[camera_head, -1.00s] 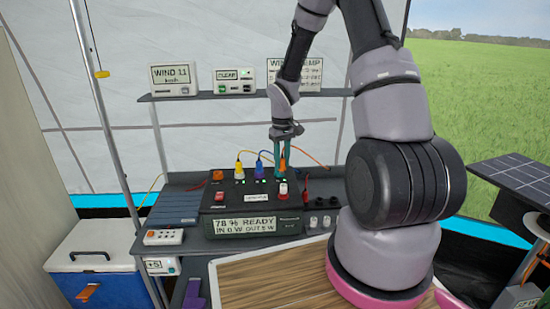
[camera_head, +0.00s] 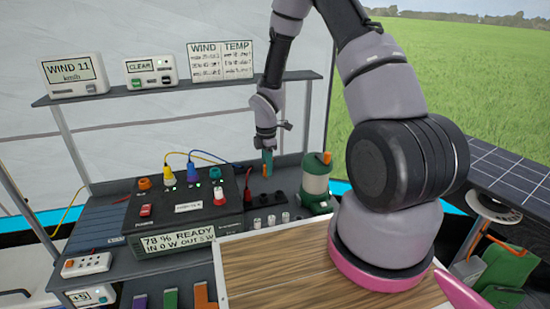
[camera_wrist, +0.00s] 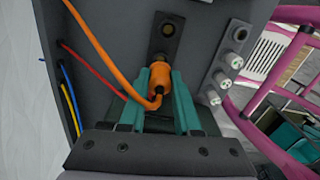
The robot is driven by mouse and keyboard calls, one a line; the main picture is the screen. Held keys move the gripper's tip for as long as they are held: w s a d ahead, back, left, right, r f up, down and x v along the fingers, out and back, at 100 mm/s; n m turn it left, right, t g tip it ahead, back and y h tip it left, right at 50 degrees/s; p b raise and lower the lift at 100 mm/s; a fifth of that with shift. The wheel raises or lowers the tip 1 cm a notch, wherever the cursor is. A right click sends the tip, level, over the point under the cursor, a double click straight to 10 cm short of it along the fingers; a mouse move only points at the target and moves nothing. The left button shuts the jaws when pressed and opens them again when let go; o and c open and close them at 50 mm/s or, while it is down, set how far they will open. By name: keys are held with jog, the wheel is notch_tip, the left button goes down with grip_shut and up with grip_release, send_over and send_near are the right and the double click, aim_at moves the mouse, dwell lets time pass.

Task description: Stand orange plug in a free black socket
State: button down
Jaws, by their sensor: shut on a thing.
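My gripper (camera_head: 267,160) has teal fingers and points down, to the right of the black power box (camera_head: 160,215). It is shut on the orange plug (camera_head: 265,171). In the wrist view the plug (camera_wrist: 159,78) sits between the fingers, with its orange cable curving away to the upper left. A dark plate with a round black socket (camera_wrist: 170,28) lies just beyond the plug, and that socket looks empty. The plug's front end overlaps the near part of this plate. I cannot tell whether it touches or enters a socket there.
Several small white knobs (camera_wrist: 222,80) line the right of the sockets. A green lantern (camera_head: 316,180) stands right of my gripper. A shelf (camera_head: 150,95) runs behind.

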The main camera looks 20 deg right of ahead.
jog(key=shift+s+a+f+n, duration=0.1)
jog(key=shift+a+f+n, duration=0.15)
jog(key=shift+f+n, duration=0.55)
jog(key=shift+s+a+f+n, duration=0.1)
jog(key=shift+a+f+n, duration=0.3)
jog(key=shift+f, duration=0.75)
jog(key=shift+s+a+f+n, duration=0.1)
jog(key=shift+a+f+n, duration=0.05)
jog(key=shift+f+n, duration=0.7)
jog(key=shift+f, duration=1.55)
jog(key=c, duration=0.5)
grip_release()
jog(key=shift+c, duration=0.2)
